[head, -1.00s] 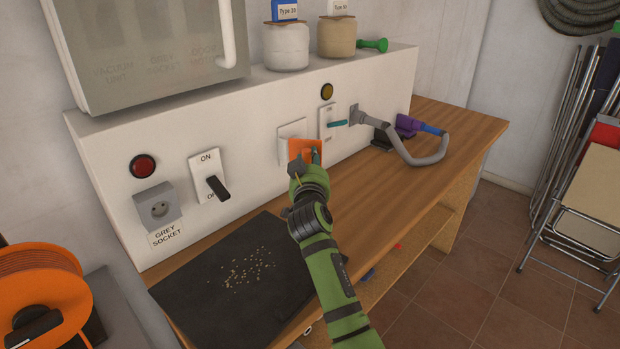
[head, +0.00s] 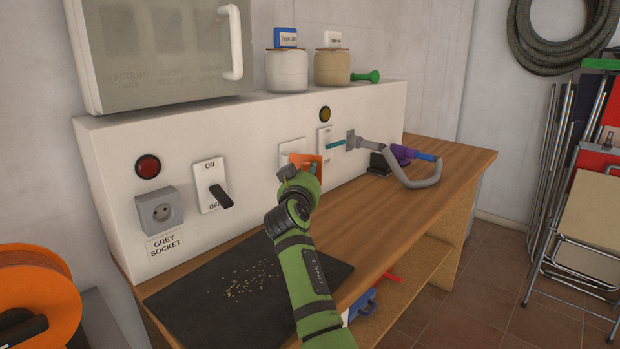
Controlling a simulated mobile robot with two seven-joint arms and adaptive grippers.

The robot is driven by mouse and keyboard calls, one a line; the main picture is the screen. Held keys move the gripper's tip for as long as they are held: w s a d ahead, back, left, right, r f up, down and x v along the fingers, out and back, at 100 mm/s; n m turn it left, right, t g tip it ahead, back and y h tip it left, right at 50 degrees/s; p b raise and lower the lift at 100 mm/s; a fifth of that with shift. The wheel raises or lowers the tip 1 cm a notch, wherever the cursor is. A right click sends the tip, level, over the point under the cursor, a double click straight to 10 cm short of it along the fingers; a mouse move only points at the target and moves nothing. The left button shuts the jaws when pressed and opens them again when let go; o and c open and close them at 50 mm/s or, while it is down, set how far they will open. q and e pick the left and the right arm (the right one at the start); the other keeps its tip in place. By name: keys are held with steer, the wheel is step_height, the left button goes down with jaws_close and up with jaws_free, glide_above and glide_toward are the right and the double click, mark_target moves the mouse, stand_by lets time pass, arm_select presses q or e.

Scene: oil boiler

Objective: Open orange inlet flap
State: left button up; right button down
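The orange inlet flap (head: 309,160) is on the front of the white wall box, beside a white plate (head: 291,147). It appears to stand out at an angle from the box. My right gripper (head: 301,177), on a green arm from the bottom of the view, is at the flap's lower part and covers some of it. I cannot tell whether the fingers touch or grip the flap, as the gripper hides them. A small teal part shows by the flap's right side. My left gripper is not in view.
A grey hose (head: 414,178) with a purple end lies on the wooden bench (head: 440,172) to the right. A switch (head: 209,184) and grey socket (head: 158,210) are to the left. A dark mat (head: 190,298) lies below. The bench front has free room.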

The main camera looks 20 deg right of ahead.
steer(key=shift+a+f, duration=0.25)
stand_by(0.6)
steer(key=c, duration=1.3)
jaws_free()
steer(key=o, duration=0.4)
steer(key=shift+w+f, duration=0.1)
steer(key=shift+w, duration=0.1)
steer(key=shift+o, duration=0.2)
steer(key=shift+w+f, duration=0.1)
steer(key=shift+w, duration=0.15)
steer(key=shift+s+d+r, duration=0.1)
steer(key=shift+s+r, duration=0.1)
steer(key=shift+r, duration=0.05)
step_height(320, 180, up, 10)
steer(key=shift+f, duration=0.1)
steer(key=shift+c, duration=0.2)
